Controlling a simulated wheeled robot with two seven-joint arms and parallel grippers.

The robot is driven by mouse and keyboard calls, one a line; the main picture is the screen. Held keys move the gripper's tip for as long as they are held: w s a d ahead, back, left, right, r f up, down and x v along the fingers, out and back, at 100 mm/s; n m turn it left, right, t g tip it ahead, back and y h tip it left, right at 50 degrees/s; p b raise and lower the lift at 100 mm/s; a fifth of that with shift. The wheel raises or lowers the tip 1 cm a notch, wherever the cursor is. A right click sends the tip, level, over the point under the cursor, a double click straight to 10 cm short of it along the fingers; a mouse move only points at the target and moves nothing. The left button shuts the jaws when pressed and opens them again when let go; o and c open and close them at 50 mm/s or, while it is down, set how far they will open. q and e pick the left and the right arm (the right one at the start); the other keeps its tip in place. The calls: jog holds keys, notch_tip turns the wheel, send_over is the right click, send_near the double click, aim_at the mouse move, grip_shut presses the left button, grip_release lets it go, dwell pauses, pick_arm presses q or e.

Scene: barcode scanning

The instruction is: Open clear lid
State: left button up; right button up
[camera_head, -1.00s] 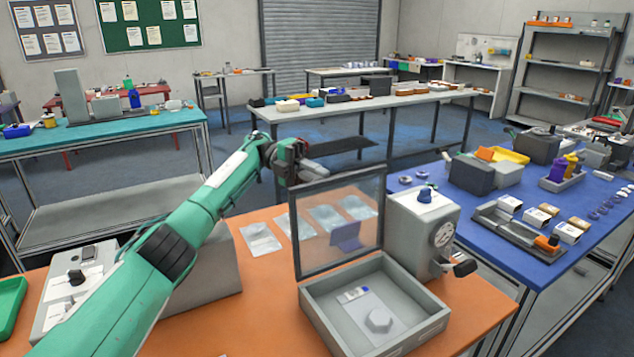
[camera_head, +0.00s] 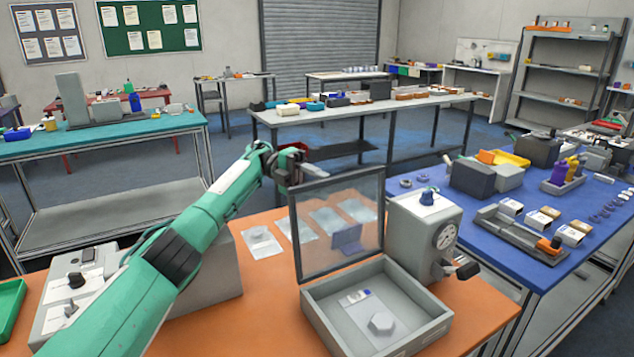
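The clear lid (camera_head: 340,222) is a see-through panel in a dark grey frame. It stands upright at the back of the grey box (camera_head: 418,334), which is open at the top. Inside the box lie a clear packet with a hexagonal piece (camera_head: 381,323) and a small white and blue label. My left gripper (camera_head: 318,172) is above and behind the lid's top left corner. It looks apart from the lid, though contact is hard to judge. Its fingers show side-on, so their opening cannot be told. My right gripper is not in view.
A grey machine with a dial (camera_head: 425,235) stands right of the lid. Several clear packets (camera_head: 262,242) lie on the orange table (camera_head: 480,318) behind it. A switch box (camera_head: 75,285) and green tray (camera_head: 10,305) are at left. The blue table (camera_head: 500,275) adjoins at right.

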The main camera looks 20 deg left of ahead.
pick_arm(q)
jog(key=shift+w+r, duration=0.1)
jog(key=shift+r, duration=0.05)
notch_tip(320, 180, up, 20)
jog(key=shift+b, duration=0.4)
